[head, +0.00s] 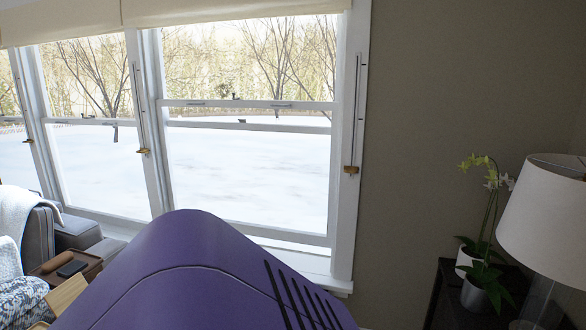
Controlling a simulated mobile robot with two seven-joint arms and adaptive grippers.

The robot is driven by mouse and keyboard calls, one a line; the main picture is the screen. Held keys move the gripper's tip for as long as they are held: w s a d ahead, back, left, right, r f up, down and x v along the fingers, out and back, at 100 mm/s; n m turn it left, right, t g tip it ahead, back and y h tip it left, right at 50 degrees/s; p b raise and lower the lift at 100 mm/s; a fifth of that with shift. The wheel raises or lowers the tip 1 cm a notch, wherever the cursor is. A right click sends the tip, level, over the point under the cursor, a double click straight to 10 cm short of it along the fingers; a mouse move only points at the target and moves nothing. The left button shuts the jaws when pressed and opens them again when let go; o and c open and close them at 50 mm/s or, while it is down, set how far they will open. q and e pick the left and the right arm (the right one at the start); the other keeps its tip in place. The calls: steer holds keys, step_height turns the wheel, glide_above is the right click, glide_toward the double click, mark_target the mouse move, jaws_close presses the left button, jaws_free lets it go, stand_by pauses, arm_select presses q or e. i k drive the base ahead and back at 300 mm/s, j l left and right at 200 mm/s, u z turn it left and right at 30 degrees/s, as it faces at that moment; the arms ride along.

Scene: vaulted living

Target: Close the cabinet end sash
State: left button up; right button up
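The end sash (252,125) is in the rightmost window in the head view, on the side toward the dark cabinet (446,290). Its top rail, with small latches, sits above a second crossbar, and the two are apart. A thin bright strip shows under its bottom rail (285,236), above the sill (308,266), so the sash looks slightly raised. A brass-coloured piece (350,169) sits on a vertical rod on the right frame. The left part of the bottom rail is hidden. Neither of my grippers is in view.
A large purple rounded surface fills the lower middle; I cannot tell whether it is mine. A lamp (545,215) and a potted orchid (473,255) stand on the cabinet. A grey sofa (40,240) and a wooden tray (85,270) are at left.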

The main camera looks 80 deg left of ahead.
mark_target(322, 240)
steer(key=u, duration=1.8)
